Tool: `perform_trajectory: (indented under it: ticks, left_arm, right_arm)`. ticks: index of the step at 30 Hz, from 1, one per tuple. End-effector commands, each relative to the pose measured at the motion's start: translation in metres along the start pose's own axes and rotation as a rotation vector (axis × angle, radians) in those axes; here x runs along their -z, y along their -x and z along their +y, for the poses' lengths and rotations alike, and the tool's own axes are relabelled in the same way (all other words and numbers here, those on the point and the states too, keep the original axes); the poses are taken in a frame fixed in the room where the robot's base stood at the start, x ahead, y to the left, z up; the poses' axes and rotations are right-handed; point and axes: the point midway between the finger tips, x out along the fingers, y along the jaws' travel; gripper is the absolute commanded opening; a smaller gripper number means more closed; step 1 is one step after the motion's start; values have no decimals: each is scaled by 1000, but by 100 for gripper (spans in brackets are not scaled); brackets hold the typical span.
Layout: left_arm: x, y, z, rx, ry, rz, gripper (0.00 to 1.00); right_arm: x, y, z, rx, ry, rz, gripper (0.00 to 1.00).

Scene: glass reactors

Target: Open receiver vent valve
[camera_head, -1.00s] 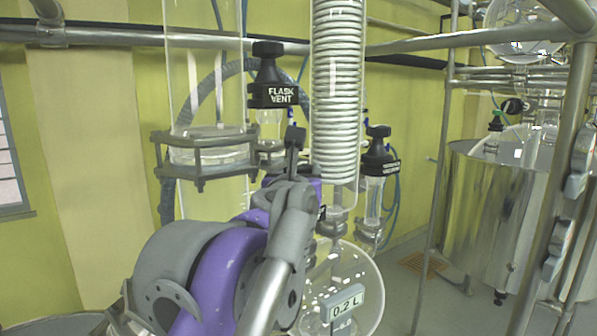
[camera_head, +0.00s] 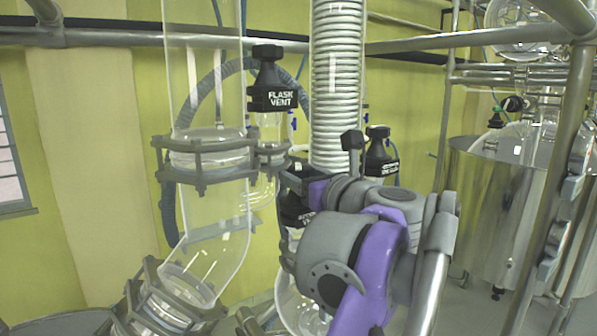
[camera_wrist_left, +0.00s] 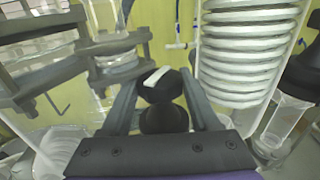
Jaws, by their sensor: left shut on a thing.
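In the head view a black valve (camera_head: 296,210) with a partly covered white label stands low, in front of the glass coil column. The label cannot be read in full. My left gripper (camera_head: 301,180) is at the top of this valve, with its arm in front and to the right. In the left wrist view my gripper's fingers (camera_wrist_left: 163,84) stand on both sides of a black knob (camera_wrist_left: 160,92) with a white bar on its top, and are shut on it. The valve's lower part is mostly hidden. My right gripper is not in view.
The black FLASK VENT valve (camera_head: 270,80) is up and left of the gripper. Another black valve (camera_head: 379,152) is behind, to the right. The glass coil column (camera_head: 337,80) is close behind the gripper. A clamped glass tube (camera_head: 207,100) is at left, a steel vessel (camera_head: 500,210) at right.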

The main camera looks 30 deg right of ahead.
Motion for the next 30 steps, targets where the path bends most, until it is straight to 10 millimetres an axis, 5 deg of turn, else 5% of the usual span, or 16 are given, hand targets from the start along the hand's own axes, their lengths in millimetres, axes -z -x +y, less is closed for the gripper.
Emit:
perform_trajectory:
  ticks: [22,23,27,30]
  left_arm:
    - [-1,0,0,-98,-2,-3,6]
    - [-1,0,0,-98,-2,-3,65]
    - [-1,0,0,-98,-2,-3,90]
    - [-1,0,0,-98,-1,-2,92]
  right_arm:
    - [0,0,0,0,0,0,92]
    - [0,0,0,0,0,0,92]
    - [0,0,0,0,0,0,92]
    - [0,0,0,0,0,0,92]
